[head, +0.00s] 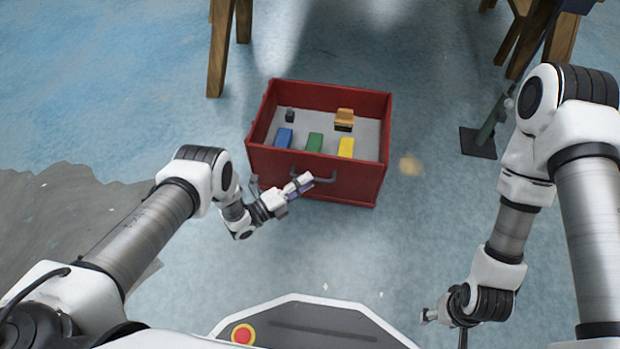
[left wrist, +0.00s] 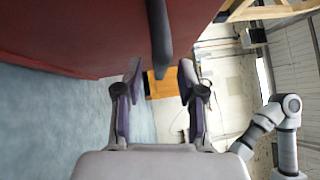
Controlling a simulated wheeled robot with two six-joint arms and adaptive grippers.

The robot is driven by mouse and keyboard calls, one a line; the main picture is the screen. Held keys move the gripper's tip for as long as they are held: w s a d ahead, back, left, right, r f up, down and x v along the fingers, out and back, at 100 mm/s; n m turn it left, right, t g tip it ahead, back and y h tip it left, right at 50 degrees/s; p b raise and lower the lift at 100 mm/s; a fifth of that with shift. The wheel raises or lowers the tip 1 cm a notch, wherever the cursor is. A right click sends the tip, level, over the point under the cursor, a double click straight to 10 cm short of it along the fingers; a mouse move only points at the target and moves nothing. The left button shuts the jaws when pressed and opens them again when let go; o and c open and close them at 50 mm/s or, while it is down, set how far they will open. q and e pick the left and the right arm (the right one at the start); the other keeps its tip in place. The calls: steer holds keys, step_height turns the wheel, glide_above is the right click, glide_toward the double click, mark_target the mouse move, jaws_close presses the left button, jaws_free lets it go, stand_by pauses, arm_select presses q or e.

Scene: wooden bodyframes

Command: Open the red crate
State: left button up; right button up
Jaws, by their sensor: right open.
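The red crate (head: 355,182) stands on the floor in the middle of the head view. Its top is open and no lid shows. A dark grey bar handle (head: 328,179) is on its near wall. My left gripper (head: 303,185) is at that wall by the handle. In the left wrist view, the left gripper (left wrist: 158,72) has its two fingers spread, with the handle (left wrist: 159,40) lying between and just beyond the tips; no contact is clear. My right gripper (head: 428,316) is low at right, far from the crate, and partly hidden by its wrist.
Inside the crate are a blue block (head: 284,138), a green block (head: 314,142), a yellow block (head: 346,147), an orange block (head: 344,117) and a small dark item (head: 290,115). Wooden legs (head: 219,50) stand behind. A dark stand (head: 478,143) is at right.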

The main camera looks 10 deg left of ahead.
arm_select(q)
steer(key=v, duration=0.9)
steer(key=shift+s+a, duration=0.25)
steer(key=shift+a, duration=0.05)
steer(key=shift+f, duration=0.1)
steer(key=w+d+r+n+t+y+p, duration=0.1)
steer(key=w+r+n+p, duration=0.1)
steer(key=w+r, duration=0.35)
steer(key=w+d+r+n+y+p, duration=0.1)
steer(key=w+r+y+p, duration=0.1)
steer(key=r, duration=0.7)
steer(key=s+a+f+n+g+y+p, duration=0.1)
steer(key=s+a+f+n+g+y, duration=0.25)
steer(key=s+n, duration=0.65)
steer(key=s+a+n+g+y, duration=0.35)
steer(key=s+n+g, duration=0.3)
steer(key=s, duration=0.55)
steer(key=s+a+f+n+g+y+p, duration=0.1)
steer(key=s+a+n+g+y, duration=0.25)
steer(key=s+n, duration=0.7)
step_height(320, 180, up, 38)
steer(key=p, duration=3.7)
steer(key=shift+s+d+f+m+g+y+p, duration=0.15)
steer(key=shift+d+m+g+y+p, duration=0.1)
steer(key=shift+m+g+y+p, duration=0.1)
